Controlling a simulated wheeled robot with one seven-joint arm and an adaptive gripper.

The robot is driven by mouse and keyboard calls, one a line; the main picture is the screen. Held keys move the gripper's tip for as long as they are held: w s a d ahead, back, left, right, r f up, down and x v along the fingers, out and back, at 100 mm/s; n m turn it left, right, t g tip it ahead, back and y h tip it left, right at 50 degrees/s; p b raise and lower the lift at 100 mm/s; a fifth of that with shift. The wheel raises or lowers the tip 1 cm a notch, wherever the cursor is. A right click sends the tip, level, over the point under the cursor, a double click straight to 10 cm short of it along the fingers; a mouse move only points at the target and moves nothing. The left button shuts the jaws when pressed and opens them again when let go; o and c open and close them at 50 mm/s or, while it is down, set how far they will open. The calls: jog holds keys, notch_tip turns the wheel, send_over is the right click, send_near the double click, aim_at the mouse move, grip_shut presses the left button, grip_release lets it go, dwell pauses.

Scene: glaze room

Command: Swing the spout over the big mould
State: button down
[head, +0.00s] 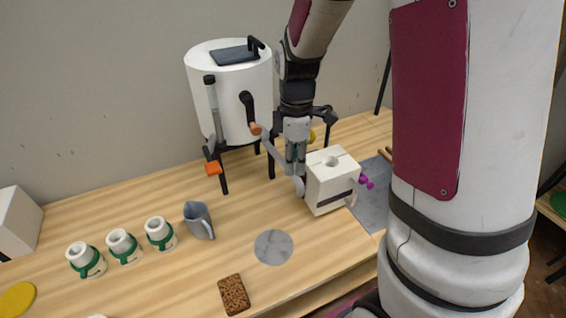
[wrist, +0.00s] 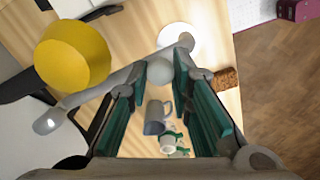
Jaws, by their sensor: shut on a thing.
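The white tank (head: 228,95) stands on dark legs at the back of the bench. Its grey spout (head: 275,153) reaches from the tank's front towards the right. My gripper (head: 297,172) is shut on the spout's pale round knob (wrist: 160,72), which sits between the fingers in the wrist view. The spout also shows in the wrist view (wrist: 110,86), crossing slantwise beyond the fingers. The big mould (head: 326,191), a white block with a hole in its top and a dark band, stands just right of my gripper. The spout's end appears left of that hole.
A grey pitcher (head: 198,220) and three small white moulds with green bands (head: 122,246) stand to the left. A grey disc (head: 273,247) and brown sponge (head: 234,295) lie in front. A yellow object (wrist: 72,62) is close by in the wrist view.

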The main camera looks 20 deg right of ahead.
jog(key=shift+d, duration=0.1)
jog(key=c, duration=1.4)
grip_release()
notch_tip(320, 180, up, 12)
jog(key=shift+r, duration=0.1)
